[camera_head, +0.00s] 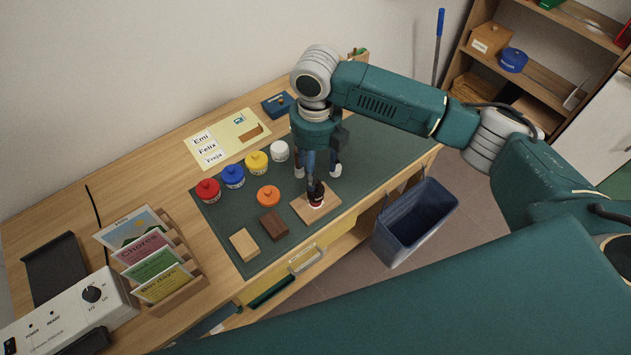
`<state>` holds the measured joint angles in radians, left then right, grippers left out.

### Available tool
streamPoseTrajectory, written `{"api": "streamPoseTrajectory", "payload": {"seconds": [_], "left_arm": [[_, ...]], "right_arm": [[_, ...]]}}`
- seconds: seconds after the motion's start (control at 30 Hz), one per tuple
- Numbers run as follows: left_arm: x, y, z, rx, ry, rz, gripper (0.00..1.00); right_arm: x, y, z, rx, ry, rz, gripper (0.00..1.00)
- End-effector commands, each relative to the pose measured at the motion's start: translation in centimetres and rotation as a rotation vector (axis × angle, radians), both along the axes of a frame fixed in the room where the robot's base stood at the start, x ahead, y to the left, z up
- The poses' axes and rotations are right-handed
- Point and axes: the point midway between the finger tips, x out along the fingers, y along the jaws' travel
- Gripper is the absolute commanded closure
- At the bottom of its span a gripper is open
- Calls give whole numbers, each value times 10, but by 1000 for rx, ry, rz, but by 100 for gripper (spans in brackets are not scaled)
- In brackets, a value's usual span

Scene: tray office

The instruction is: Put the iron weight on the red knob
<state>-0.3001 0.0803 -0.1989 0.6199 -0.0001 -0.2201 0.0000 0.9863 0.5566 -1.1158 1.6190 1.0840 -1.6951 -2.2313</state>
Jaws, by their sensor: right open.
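A small dark piece (316,187), which looks like the iron weight, stands upright over a small red and white piece on a pale wooden board (330,203). The red part, which may be the red knob, is mostly covered, so I cannot tell exactly how the two touch. My right gripper (317,172) points down above the board. Its two pale fingertips are apart, one on each side above the dark piece, and it appears to hold nothing. A red jar (208,190) with a knobbed lid stands at the mat's left. My left gripper is not in view.
Blue (233,177), yellow (257,163) and white (280,151) jars stand behind. An orange lidded piece (268,196), a brown block (274,226) and a pale block (244,245) lie on the green mat (222,230). A card rack (178,290) is left; a blue bin (414,222) stands below right.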

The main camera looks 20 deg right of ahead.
Motion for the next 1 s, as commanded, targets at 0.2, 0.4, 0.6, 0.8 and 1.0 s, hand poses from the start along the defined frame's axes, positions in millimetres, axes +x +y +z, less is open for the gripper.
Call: {"api": "streamPoseTrajectory", "payload": {"seconds": [0.2, 0.4, 0.6, 0.8, 1.0], "left_arm": [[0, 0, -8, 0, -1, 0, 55], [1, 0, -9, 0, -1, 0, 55], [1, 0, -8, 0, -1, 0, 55], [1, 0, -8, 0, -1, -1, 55], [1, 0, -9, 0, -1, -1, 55]], "right_arm": [[1, 0, 30, -1, -2, 0, 47], [0, 0, 38, 0, 1, -1, 47], [0, 0, 38, 0, 1, -1, 47], [0, 0, 38, 0, 1, -1, 47], [-14, 19, 20, 34, -1, -76, 47]]}}
